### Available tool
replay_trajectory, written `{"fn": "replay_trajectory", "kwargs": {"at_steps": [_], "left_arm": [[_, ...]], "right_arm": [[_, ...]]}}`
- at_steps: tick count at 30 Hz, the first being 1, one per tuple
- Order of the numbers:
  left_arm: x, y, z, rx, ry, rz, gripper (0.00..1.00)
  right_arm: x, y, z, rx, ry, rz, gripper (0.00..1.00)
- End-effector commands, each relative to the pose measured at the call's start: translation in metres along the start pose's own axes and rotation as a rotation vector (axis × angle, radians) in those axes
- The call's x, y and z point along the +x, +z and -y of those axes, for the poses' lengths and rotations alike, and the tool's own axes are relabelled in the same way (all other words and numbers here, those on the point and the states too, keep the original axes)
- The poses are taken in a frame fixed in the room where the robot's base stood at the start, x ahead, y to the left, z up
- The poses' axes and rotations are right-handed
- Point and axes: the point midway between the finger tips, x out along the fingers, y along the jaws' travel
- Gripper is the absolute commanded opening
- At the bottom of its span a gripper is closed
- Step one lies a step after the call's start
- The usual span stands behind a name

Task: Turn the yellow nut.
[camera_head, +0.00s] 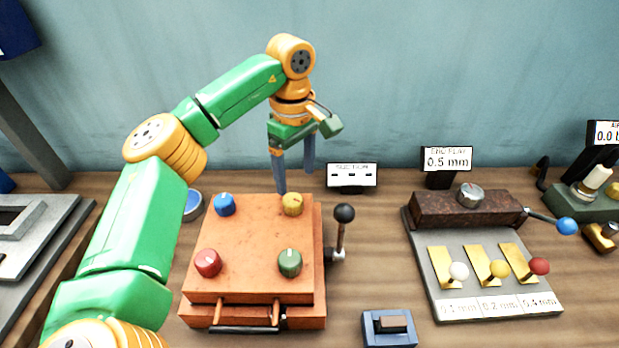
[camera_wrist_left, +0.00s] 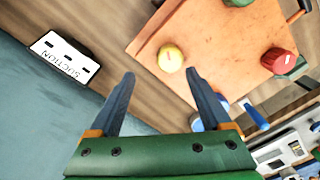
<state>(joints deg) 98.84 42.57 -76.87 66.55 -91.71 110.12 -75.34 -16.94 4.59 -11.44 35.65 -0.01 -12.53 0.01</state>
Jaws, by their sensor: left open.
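The yellow nut (camera_head: 292,204) is a round knob at the far right corner of an orange box (camera_head: 250,245). In the left wrist view the yellow nut (camera_wrist_left: 171,59) lies just beyond the fingertips, between their lines and nearer the right finger. My left gripper (camera_head: 295,180) is open and empty, its two blue-grey fingers pointing down behind the nut. In the left wrist view the fingers (camera_wrist_left: 160,73) are spread wide, apart from the nut. My right gripper is not in view.
The box also carries blue (camera_head: 224,204), red (camera_head: 208,262) and green (camera_head: 290,263) knobs. A black-knobbed lever (camera_head: 344,213) stands at its right side. A SUCTION sign (camera_head: 352,175) stands behind. A grey plate with coloured-ball levers (camera_head: 480,285) lies at right.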

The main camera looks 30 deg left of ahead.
Motion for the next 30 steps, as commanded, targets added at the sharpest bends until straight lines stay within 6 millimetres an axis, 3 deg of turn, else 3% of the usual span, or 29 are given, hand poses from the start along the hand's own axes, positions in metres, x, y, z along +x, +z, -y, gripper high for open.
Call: {"fn": "replay_trajectory", "kwargs": {"at_steps": [9, 18, 27, 30], "left_arm": [[0.055, 0.0, 0.001, 0.0, -0.003, 0.002, 0.81], [0.062, 0.0, 0.001, -0.001, 0.0, 0.002, 0.79], [0.062, 0.0, 0.001, 0.0, -0.001, 0.002, 0.0], [0.062, 0.0, 0.001, -0.002, -0.001, 0.002, 0.0]], "right_arm": [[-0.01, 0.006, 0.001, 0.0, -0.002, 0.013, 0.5], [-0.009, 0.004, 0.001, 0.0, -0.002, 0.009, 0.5], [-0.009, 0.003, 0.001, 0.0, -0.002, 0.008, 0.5], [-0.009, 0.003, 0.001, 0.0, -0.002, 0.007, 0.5]]}}
